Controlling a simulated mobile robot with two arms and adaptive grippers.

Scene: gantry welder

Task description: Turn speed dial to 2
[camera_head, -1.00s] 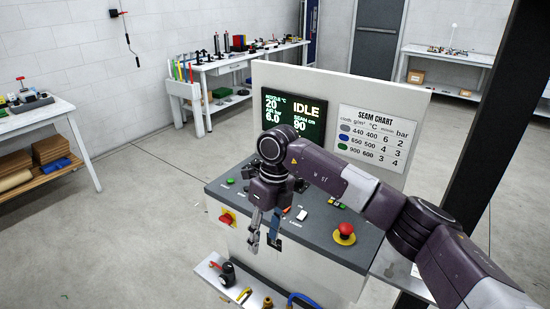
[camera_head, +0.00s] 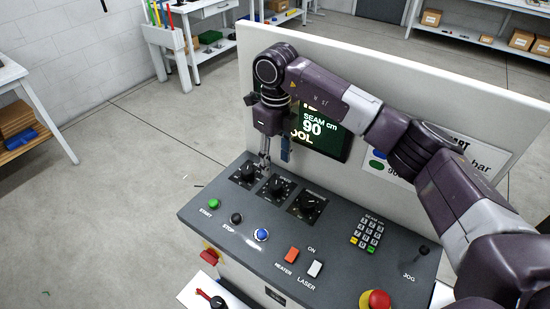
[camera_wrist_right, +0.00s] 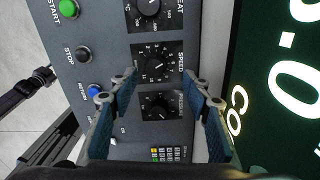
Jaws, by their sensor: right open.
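The speed dial (camera_head: 277,186) is the middle one of three black knobs along the panel's back left. It also shows in the right wrist view (camera_wrist_right: 153,66), under the label SPEED with a ring of small numbers. I cannot tell for sure which number its mark points at. My right gripper (camera_head: 264,165) points down just above the dials, behind the gap between the heat and speed dials. In the right wrist view its two blue-padded fingers (camera_wrist_right: 161,84) are apart and empty, with the speed dial visible between and beyond their tips.
The heat dial (camera_head: 247,174) and pressure dial (camera_head: 309,205) flank the speed dial closely. Start (camera_head: 214,203), stop and blue buttons lie in front. The upright back board with the screen (camera_head: 322,130) stands close behind my gripper. A red emergency button (camera_head: 376,300) is at front right.

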